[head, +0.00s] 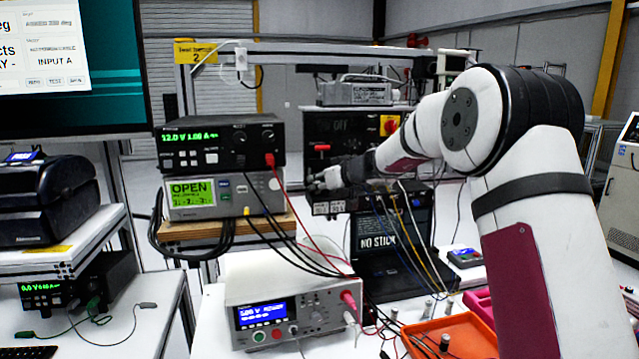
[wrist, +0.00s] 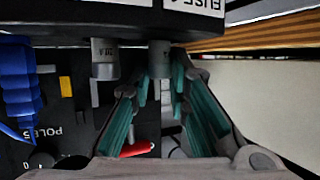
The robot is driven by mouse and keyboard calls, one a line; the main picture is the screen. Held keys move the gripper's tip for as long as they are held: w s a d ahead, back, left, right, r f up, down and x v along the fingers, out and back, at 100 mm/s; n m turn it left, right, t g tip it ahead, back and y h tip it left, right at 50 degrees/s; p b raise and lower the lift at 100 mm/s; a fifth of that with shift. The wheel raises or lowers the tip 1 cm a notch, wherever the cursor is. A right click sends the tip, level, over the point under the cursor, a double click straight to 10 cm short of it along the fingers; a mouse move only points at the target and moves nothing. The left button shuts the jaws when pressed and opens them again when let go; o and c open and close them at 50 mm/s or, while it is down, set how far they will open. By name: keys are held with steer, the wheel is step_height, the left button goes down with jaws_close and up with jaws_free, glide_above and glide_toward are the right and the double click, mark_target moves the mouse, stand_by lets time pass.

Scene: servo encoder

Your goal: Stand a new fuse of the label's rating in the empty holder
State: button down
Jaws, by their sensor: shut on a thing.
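My gripper (wrist: 160,85) has its teal pads closed around a grey cylinder (wrist: 160,58), a fuse or a holder cap; I cannot tell which. Its far end meets the dark edge of a labelled block (wrist: 130,18), and I cannot tell whether it is seated there. A second grey cylinder (wrist: 104,60) with small print stands beside it at the same edge. A label (wrist: 195,5) reading FUSE shows upside down; its rating is not readable. In the head view my gripper (head: 322,182) is small, above two label plates (head: 328,208) at the dark bench unit, and the held piece is not clear.
An orange tray (head: 470,325) at the front right has small metal cylinders, one of them upright (head: 444,342). A white bench supply (head: 290,305) and red and black leads (head: 300,225) lie left of my arm. Yellow and white cables (head: 405,235) hang close right of my gripper.

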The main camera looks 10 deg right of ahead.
steer(key=shift+f, duration=0.1)
steer(key=c, duration=1.8)
jaws_free()
